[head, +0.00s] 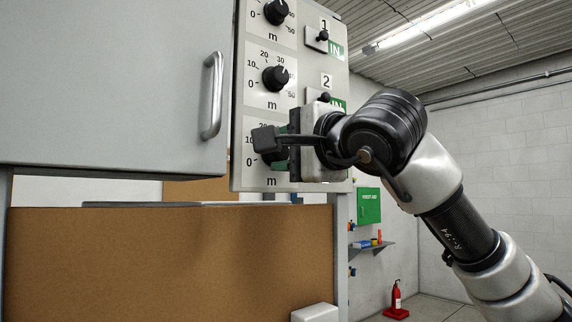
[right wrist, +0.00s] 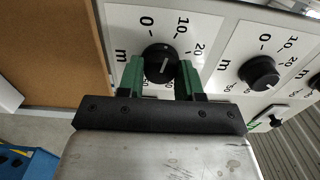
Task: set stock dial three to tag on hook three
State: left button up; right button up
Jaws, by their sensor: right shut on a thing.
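Dial three is the lowest black knob (right wrist: 160,62) on the panel, on a white scale plate marked 0, 10, 20 and on in m. A pale line shows on the knob's face, but its exact reading is hard to tell. My right gripper (right wrist: 161,78) has its green fingers on both sides of this knob, shut on it. In the head view the right gripper (head: 283,150) covers dial three, and only part of its scale shows. No tag on hook three can be made out. My left gripper is in neither view.
Dial two (head: 275,78) and dial one (head: 276,12) sit above on the panel, with small black levers beside green IN labels. A grey cabinet door with a bar handle (head: 211,95) is at left. A brown board (head: 170,265) stands below it.

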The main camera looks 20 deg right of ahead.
jog(key=shift+f+m+b, duration=0.1)
jog(key=shift+m+b, duration=0.4)
jog(key=shift+m, duration=0.5)
jog(key=o, duration=0.9)
jog(key=shift+s, duration=0.15)
jog(key=shift+s+d, duration=0.2)
jog(key=shift+s, duration=0.15)
jog(key=b+v, duration=0.2)
jog(key=v, duration=0.7)
jog(key=shift+s+d+b, duration=0.1)
jog(key=shift+s+b, duration=0.25)
jog(key=shift+b, duration=0.05)
